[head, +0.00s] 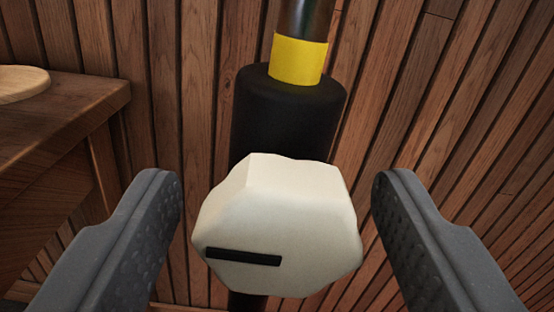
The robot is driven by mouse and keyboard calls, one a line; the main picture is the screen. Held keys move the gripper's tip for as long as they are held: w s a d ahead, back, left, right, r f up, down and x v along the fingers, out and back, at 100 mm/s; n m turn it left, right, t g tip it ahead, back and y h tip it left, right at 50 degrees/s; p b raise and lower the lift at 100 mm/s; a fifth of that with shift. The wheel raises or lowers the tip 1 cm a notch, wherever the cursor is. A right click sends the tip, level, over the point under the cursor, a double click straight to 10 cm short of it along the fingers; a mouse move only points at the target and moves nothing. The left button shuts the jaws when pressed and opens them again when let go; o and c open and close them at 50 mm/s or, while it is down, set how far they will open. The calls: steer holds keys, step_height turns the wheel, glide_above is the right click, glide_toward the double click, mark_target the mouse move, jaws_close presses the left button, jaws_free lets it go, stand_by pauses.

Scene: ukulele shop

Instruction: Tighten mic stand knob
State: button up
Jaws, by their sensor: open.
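The mic stand knob (285,215) is a cream, faceted knob with a short black bar mark low on its face, left of the middle. The mark lies almost level, its right end slightly lower. The knob sits in front of the stand's black collar (290,115). Above the collar are a yellow band (299,60) and a dark metal tube (306,17). My gripper (277,205) is open, with one grey textured finger on each side of the knob.
A wooden table (60,110) stands at the left, with a pale round wooden piece (20,82) on its top. A wall of wooden slats (440,110) fills the background. The space right of the stand looks clear.

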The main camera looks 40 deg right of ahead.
steer(key=shift+w+d, duration=0.2)
steer(key=shift+w, duration=0.05)
steer(key=c, duration=1)
steer(key=shift+r+m, duration=0.1)
steer(key=shift+m, duration=1.5)
steer(key=o, duration=1)
steer(key=shift+s+a, duration=0.1)
steer(key=p+v, duration=0.3)
steer(key=v, duration=1)
steer(key=shift+s, duration=0.2)
steer(key=shift+a, duration=0.15)
